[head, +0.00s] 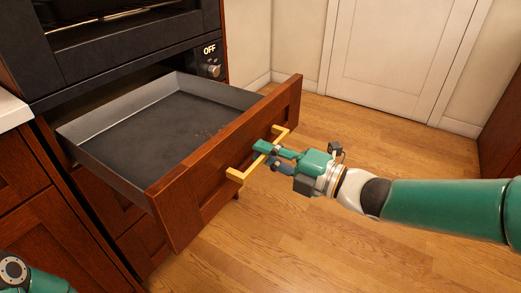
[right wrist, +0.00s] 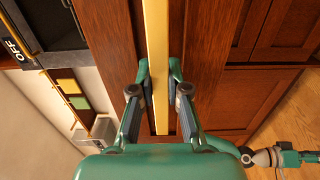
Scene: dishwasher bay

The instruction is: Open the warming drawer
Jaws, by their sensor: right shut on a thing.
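The warming drawer (head: 185,205) is pulled well out from under the oven in the head view. It has a brown wooden front and a shallow dark metal tray, which looks empty apart from small brownish specks. A yellow bar handle (head: 236,175) runs along its front. My right gripper (head: 264,151) is shut on the handle near its middle. In the right wrist view, the fingers (right wrist: 160,88) lie on both sides of the handle bar (right wrist: 157,40). My left gripper (right wrist: 295,158) seems to show small at the lower right there; its jaws are too small to read.
The black oven (head: 130,45) stands above the drawer, with a knob (head: 213,70) beside an OFF display. Wooden cabinets (head: 30,190) stand at the left. The wooden floor (head: 340,240) in front is clear, with a white door (head: 400,50) behind.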

